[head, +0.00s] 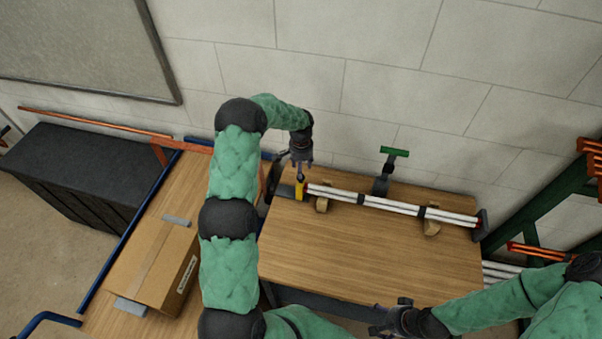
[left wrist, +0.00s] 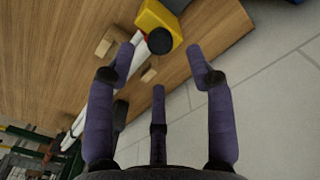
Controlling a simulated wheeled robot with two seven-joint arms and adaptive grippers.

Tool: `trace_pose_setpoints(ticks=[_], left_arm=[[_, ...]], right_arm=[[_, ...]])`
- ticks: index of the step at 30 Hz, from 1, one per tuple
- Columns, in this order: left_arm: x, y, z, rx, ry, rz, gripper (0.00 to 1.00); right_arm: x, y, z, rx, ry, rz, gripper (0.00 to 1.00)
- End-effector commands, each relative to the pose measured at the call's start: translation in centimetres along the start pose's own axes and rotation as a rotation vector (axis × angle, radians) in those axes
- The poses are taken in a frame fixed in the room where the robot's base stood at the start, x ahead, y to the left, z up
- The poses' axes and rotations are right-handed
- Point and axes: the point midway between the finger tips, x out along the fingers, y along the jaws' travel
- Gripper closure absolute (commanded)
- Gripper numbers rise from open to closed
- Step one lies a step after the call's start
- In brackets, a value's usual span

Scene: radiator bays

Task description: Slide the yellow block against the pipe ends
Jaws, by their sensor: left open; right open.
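The yellow block (head: 300,191) stands at the left end of the white pipes (head: 350,196) on the wooden workbench. It also shows in the left wrist view (left wrist: 152,20), with a round black knob (left wrist: 160,41) facing the camera. Any small gap between block and pipe ends cannot be made out. My left gripper (head: 301,163) is just above and behind the block. In the left wrist view its fingers (left wrist: 163,65) are spread and empty, with the block beyond the tips. My right gripper (head: 385,317) is open and empty past the bench's front edge.
The pipes rest on wooden cradles (head: 431,228), with a dark end stop (head: 482,225) at right. A green-handled clamp (head: 394,152) stands behind them. A cardboard box (head: 157,262) sits on the left table. The bench top (head: 345,260) in front is clear. A green rack (head: 540,200) stands right.

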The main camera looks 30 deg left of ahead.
Motion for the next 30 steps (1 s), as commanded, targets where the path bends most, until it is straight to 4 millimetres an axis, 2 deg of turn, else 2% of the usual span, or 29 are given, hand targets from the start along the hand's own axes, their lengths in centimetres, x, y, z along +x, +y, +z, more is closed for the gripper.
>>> trace_pose_setpoints(ticks=[1, 6, 12, 30], left_arm=[[-1.2, 0.0, -0.1, 0.0, 0.003, -0.001, 0.46], [-4.3, 0.0, -0.1, 0.0, 0.003, 0.0, 0.46], [-6.5, 0.0, 0.0, 0.0, 0.001, 0.0, 0.46], [-7.0, 0.0, 0.0, 0.0, -0.001, 0.001, 0.46]], right_arm=[[0.0, 0.0, 0.0, 0.0, 0.0, 0.0, 0.21], [0.0, 0.0, 0.0, 0.0, 0.0, 0.0, 0.21], [0.0, 0.0, 0.0, 0.0, 0.0, 0.0, 0.21], [0.0, 0.0, 0.0, 0.0, 0.0, 0.0, 0.21]])
